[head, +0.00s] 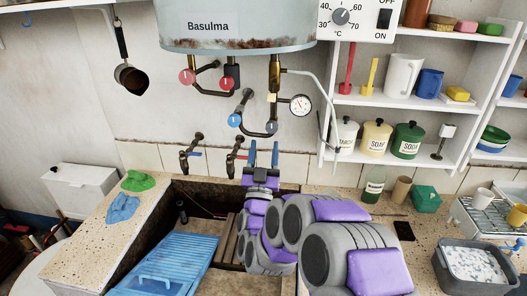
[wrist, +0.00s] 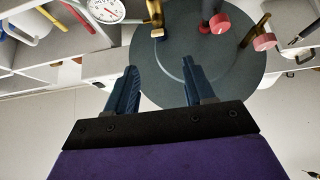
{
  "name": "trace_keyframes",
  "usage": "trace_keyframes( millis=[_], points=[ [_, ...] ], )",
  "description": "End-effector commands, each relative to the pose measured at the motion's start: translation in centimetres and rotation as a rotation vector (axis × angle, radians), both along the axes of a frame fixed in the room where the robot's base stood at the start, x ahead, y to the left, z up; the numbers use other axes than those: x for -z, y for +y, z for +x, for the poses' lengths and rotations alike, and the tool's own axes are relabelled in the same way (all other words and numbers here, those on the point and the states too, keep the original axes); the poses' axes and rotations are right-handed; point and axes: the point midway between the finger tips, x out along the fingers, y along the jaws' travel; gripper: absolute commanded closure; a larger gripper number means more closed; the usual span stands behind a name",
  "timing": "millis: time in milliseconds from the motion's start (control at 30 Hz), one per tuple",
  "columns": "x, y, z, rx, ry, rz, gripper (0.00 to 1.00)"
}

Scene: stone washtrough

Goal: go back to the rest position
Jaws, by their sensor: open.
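My gripper (head: 263,155) is raised over the back part of the stone washtrough (head: 235,190), in front of the wall with the taps. Its two blue fingers stand apart with nothing between them. In the wrist view my gripper (wrist: 158,88) also shows open and empty, with the round underside of the boiler (wrist: 225,75) beyond the fingers. My purple and grey arm reaches up from the lower right of the head view and hides part of the trough and the counter.
A blue washboard (head: 175,262) leans in the trough. Green (head: 138,181) and blue (head: 123,208) cloths lie on the left ledge. Two wall taps (head: 192,152), a gauge (head: 300,105) and pipes are close to my gripper.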

Motion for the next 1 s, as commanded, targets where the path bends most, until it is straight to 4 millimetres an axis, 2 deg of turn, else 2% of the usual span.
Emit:
trace_keyframes(
  millis=[233, 367, 567, 767, 867, 1000],
  points=[
    [0.0, 0.0, 0.5, -0.033, 0.061, -0.003, 0.47],
    [0.3, 0.1, 1.2, -0.103, 0.195, -0.014, 0.47],
    [2.2, 0.1, 1.0, -0.216, 0.466, -0.045, 0.47],
    [4.5, -0.9, -1.5, -0.296, 0.736, -0.081, 0.47],
    [6.0, -1.8, -3.5, -0.320, 0.878, -0.100, 0.47],
    [8.0, -3.6, -7.2, -0.336, 1.080, -0.122, 0.47]
  ],
)
